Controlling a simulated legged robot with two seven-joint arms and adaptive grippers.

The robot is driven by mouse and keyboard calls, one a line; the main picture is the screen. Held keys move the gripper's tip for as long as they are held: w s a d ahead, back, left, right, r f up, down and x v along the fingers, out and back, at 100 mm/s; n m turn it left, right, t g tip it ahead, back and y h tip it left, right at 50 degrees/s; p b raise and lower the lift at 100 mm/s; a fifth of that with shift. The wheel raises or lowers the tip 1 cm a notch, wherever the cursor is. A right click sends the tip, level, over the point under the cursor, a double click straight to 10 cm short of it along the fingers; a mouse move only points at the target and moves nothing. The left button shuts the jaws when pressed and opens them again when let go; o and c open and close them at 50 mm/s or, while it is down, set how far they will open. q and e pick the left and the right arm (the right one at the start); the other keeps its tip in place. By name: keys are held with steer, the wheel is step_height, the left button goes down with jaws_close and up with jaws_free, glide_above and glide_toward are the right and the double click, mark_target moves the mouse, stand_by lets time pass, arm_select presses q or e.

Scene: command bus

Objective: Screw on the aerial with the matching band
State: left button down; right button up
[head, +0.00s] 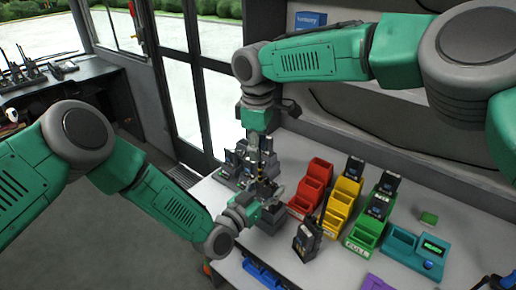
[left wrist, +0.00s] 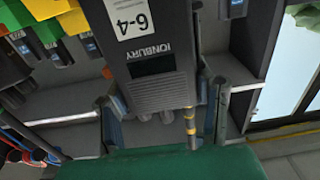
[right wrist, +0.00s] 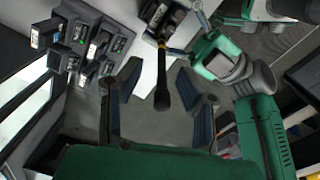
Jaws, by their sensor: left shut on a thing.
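My left gripper (head: 250,207) is shut on a dark radio (left wrist: 158,65), marked "6-4" and "IONBURY", which it holds near the table's left end. A black aerial (right wrist: 161,95) with a yellow band stands at the radio's top end; its banded lower part also shows in the left wrist view (left wrist: 190,122). I cannot tell how tightly it is seated. My right gripper (right wrist: 158,78) is open above the radio, pointing down, with the aerial between its spread fingers but no clear contact. In the head view the arms partly hide the held radio.
Red (head: 311,188), yellow (head: 341,205) and green (head: 366,231) stepped bins stand on the table, with radios in the last two. Another radio (head: 306,240) stands in front. A rack of radios (head: 232,168) is at left. A teal device (head: 405,246) lies right.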

step_height(320, 180, up, 12)
steer(key=shift+s+a+f, duration=0.15)
stand_by(0.3)
arm_select(q)
steer(key=c, duration=0.6)
jaws_free()
steer(key=v, duration=1.2)
